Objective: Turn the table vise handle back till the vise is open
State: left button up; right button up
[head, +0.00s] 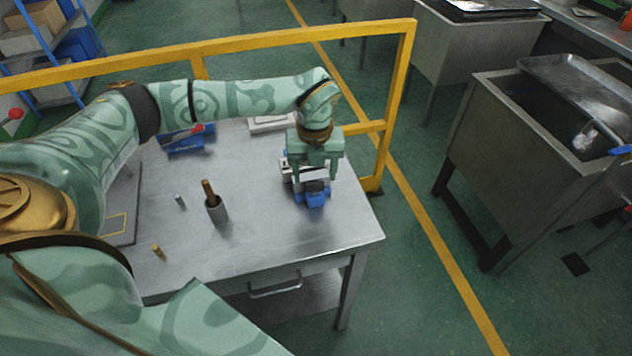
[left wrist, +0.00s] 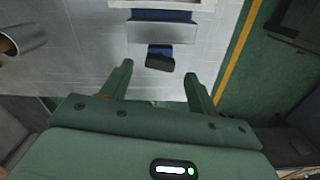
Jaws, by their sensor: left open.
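The table vise (head: 316,200) stands on the right part of the metal table, with blue parts and pale grey jaws. My left gripper (head: 314,172) hangs over it, pointing down, and partly hides it. In the left wrist view the vise's pale jaw (left wrist: 160,33) lies ahead of the fingers. A dark piece with blue on it, which looks like the handle (left wrist: 160,58), shows between the two fingertips. My left gripper (left wrist: 158,70) is open, with a gap on both sides of that piece. How far apart the jaws are I cannot tell. My right gripper is not in view.
The metal table (head: 265,225) also bears a grey cup (head: 217,212) with a brown stick, small metal and brass pieces, a blue holder (head: 188,146) and a white tray (head: 270,123). A yellow rail (head: 398,90) runs behind. The table's front right is clear.

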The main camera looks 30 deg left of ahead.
aim_at(315, 183)
pick_arm(q)
jog(key=shift+f, duration=1.65)
jog(key=c, duration=1)
jog(key=shift+r+n+p, duration=0.4)
jog(key=shift+n+p, duration=0.3)
jog(key=shift+p, duration=0.2)
jog(key=shift+f+n, duration=0.1)
jog(key=shift+n, duration=0.2)
jog(key=shift+w+f, duration=0.1)
jog(key=shift+f, duration=0.15)
jog(key=o, duration=1)
